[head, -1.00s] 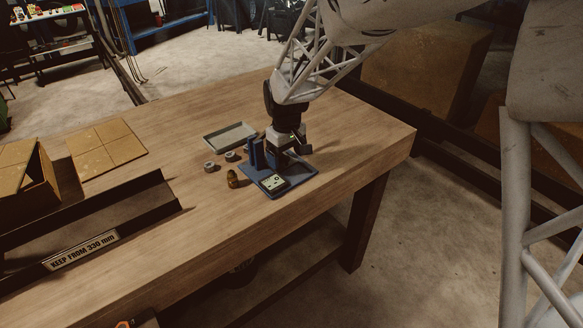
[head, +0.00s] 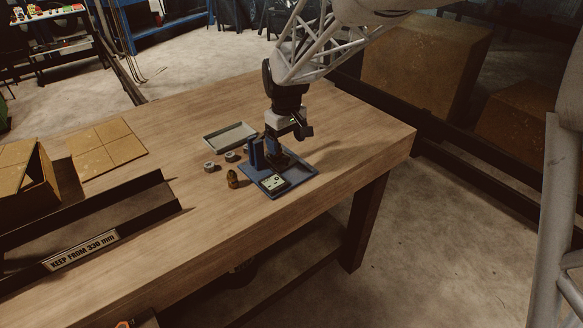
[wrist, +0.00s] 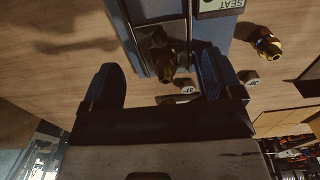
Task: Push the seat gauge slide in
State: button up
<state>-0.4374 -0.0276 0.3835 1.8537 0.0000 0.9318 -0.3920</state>
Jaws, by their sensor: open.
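The blue fixture (head: 299,176) stands on the bench, with a blue upright (head: 256,153) at its left. A pale gauge panel (head: 273,183) sits at its front; its SEAT label (wrist: 219,6) shows at the top of the wrist view. I cannot clearly make out the gauge slide. A grey metal channel with a brass fitting (wrist: 166,64) at its end shows in the wrist view. My gripper (head: 279,149) points down over the back of the fixture. Its two blue fingers are apart in the wrist view (wrist: 162,80), with the brass fitting seen between them; contact cannot be told.
A loose brass fitting (head: 233,179) stands left of the fixture. Two grey collars (head: 209,167) (head: 231,157) sit behind it, near a shallow grey tray (head: 230,137). The bench right of the fixture is clear.

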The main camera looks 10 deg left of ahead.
aim_at(287, 157)
jog(key=shift+r, duration=1.75)
jog(key=s+d+r+m+t, duration=0.1)
jog(key=s+d+r+m, duration=0.1)
jog(key=s+d+r, duration=0.5)
jog(key=s+d+m, duration=0.3)
jog(key=s+d, duration=0.3)
jog(key=d, duration=0.4)
jog(key=s+d+f+m, duration=0.1)
jog(key=s+d+m, duration=0.1)
jog(key=s+d, duration=0.4)
jog(key=s+d+m+t, duration=0.1)
jog(key=s+d, duration=0.5)
jog(key=s, duration=0.7)
jog(key=shift+s+d+f+m+t, duration=0.25)
jog(key=shift+f+m+t, duration=0.1)
jog(key=shift+m, duration=0.55)
